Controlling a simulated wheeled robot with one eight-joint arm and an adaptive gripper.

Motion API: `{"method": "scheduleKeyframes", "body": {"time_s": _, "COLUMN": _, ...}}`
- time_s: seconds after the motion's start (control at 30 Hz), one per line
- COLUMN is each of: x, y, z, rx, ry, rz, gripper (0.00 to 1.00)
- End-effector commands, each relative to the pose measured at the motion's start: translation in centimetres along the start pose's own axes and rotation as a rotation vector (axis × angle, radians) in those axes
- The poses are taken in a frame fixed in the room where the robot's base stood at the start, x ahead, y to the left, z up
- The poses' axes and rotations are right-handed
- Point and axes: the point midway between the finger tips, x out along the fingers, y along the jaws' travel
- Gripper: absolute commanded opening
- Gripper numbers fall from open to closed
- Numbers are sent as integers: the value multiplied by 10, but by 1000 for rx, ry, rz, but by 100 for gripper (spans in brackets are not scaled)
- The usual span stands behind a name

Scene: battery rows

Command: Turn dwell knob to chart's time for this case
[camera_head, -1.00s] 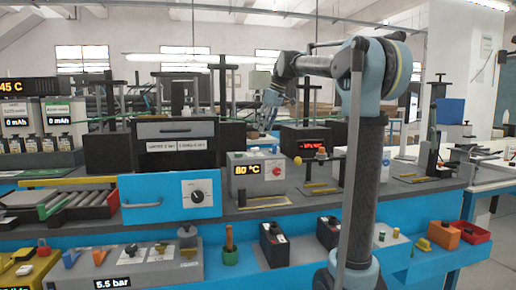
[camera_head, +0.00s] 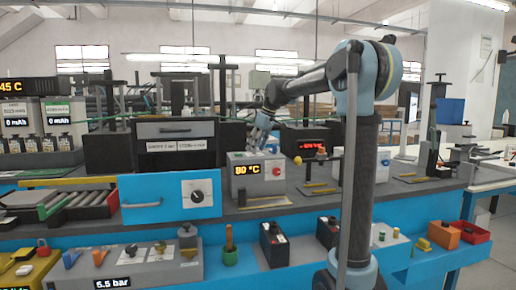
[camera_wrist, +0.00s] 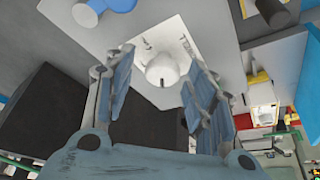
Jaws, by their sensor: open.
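A dial with a black knob (camera_head: 197,196) on a white plate sits on the blue front panel (camera_head: 150,199) of the bench. The knob's setting is too small to read. My gripper (camera_head: 260,132) hangs behind the grey 80 °C box (camera_head: 252,177), above and right of the knob. In the wrist view my gripper (camera_wrist: 160,72) is open and empty. A pale rounded part (camera_wrist: 166,68) on a white plate lies beyond its fingers; I cannot tell which it is.
A red-lit display (camera_head: 309,146) and a yellow ball (camera_head: 297,160) stand right of the grey box. Black batteries (camera_head: 274,245) and a 5.5 bar unit (camera_head: 140,265) are on the lower front shelf.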

Motion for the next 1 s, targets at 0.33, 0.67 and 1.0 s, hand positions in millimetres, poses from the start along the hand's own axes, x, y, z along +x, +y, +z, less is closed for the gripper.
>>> {"method": "scheduleKeyframes", "body": {"time_s": 0.33, "x": 0, "y": 1, "z": 0, "rx": 0, "ry": 0, "rz": 1, "gripper": 7}}
{"method": "scheduleKeyframes", "body": {"time_s": 0.67, "x": -2, "y": 4, "z": 3, "rx": 42, "ry": 0, "rz": 21, "gripper": 7}}
{"method": "scheduleKeyframes", "body": {"time_s": 1.0, "x": -1, "y": 1, "z": 0, "rx": 231, "ry": 2, "rz": 103, "gripper": 7}}
